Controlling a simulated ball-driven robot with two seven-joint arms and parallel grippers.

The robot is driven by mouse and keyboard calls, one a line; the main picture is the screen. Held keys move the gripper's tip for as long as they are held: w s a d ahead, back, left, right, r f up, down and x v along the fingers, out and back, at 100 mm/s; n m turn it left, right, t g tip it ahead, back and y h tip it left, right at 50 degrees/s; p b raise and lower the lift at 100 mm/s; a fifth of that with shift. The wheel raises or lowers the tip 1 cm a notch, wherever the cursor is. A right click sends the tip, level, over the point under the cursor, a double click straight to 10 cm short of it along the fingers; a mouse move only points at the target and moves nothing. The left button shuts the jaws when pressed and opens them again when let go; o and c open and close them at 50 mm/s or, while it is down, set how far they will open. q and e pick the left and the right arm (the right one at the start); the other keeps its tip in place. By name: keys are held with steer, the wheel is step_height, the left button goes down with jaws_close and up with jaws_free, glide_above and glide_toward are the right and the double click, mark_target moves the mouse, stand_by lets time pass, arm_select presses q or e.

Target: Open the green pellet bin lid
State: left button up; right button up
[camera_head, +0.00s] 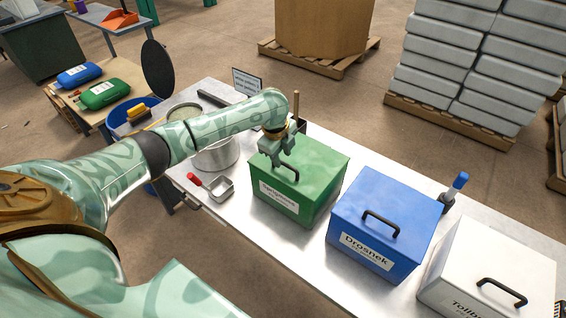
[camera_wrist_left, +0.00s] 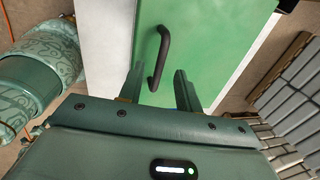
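The green pellet bin (camera_head: 288,198) stands on the metal table with its lid (camera_head: 312,160) closed. A black handle (camera_head: 290,171) is on top of the lid. My left gripper (camera_head: 283,163) is over the lid, close to the handle. In the left wrist view, the gripper's two fingers (camera_wrist_left: 158,84) are apart, and the handle (camera_wrist_left: 160,58) lies ahead of and between them. Its near end reaches to about the fingertips. I cannot tell whether the fingers touch it. My right gripper is not in view.
A blue bin (camera_head: 375,235) and a white bin (camera_head: 480,285) stand to the right. A red-handled scoop (camera_head: 218,187) and a metal pot (camera_head: 216,155) are to the left. A small sign (camera_head: 247,82) stands behind. Bare table (camera_head: 250,225) shows in front of the green bin.

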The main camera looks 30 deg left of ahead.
arm_select(q)
steer(key=shift+w+f, duration=0.2)
steer(key=shift+f, duration=0.85)
